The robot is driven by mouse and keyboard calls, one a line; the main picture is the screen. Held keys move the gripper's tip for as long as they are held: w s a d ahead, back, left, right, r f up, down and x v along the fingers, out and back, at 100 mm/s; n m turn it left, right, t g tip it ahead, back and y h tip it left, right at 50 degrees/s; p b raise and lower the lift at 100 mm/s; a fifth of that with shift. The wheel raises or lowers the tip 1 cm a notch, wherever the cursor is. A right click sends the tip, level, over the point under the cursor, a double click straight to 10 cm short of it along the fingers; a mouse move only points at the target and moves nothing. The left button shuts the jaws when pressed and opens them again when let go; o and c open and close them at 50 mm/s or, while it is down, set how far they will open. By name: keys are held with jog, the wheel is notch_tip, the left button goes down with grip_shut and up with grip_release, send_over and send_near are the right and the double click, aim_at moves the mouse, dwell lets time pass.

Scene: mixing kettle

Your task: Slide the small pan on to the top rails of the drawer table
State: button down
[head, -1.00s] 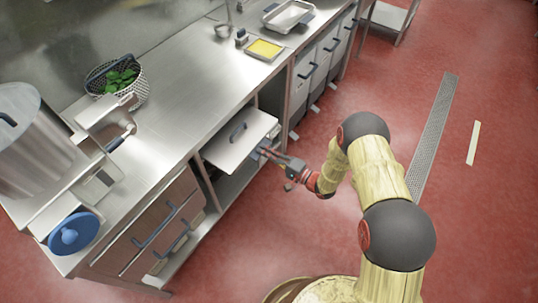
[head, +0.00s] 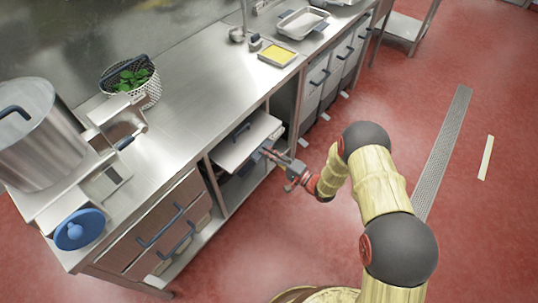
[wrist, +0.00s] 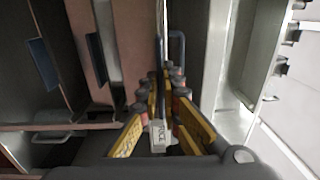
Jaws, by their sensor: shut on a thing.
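The small pan (head: 240,153) is flat and pale metal, with a dark blue handle on top. In the head view it lies roughly level in the open bay of the drawer table (head: 195,185), partly under the worktop, with its front part sticking out. My gripper (head: 267,152) is at the pan's front right and is shut on its front edge or handle. The wrist view shows the fingers (wrist: 163,90) closed close together, with the pan seen nearly edge-on. The rails and the pan's far end are hidden under the worktop.
Two wooden drawers (head: 150,235) are left of the bay, and bins (head: 328,75) with handles are to its right. A lower shelf (head: 240,190) lies below the pan. The red floor (head: 270,235) in front is clear.

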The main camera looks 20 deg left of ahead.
aim_at(246, 139)
jog(key=shift+b+x, duration=1.5)
jog(key=shift+x, duration=3.7)
jog(key=shift+w+r, duration=0.1)
jog(key=shift+r, duration=0.05)
jog(key=shift+w+a+f+b, duration=0.1)
jog(key=shift+a+f+b, duration=0.1)
jog(key=shift+f+b, duration=0.1)
jog(key=c, duration=1.9)
grip_release()
jog(key=shift+f, duration=0.1)
jog(key=shift+o, duration=0.3)
jog(key=shift+s+d+f, duration=0.1)
jog(key=shift+s+f, duration=0.15)
jog(key=shift+f, duration=0.05)
jog(key=o, duration=0.4)
jog(key=shift+w+r, duration=0.1)
jog(key=shift+r, duration=0.05)
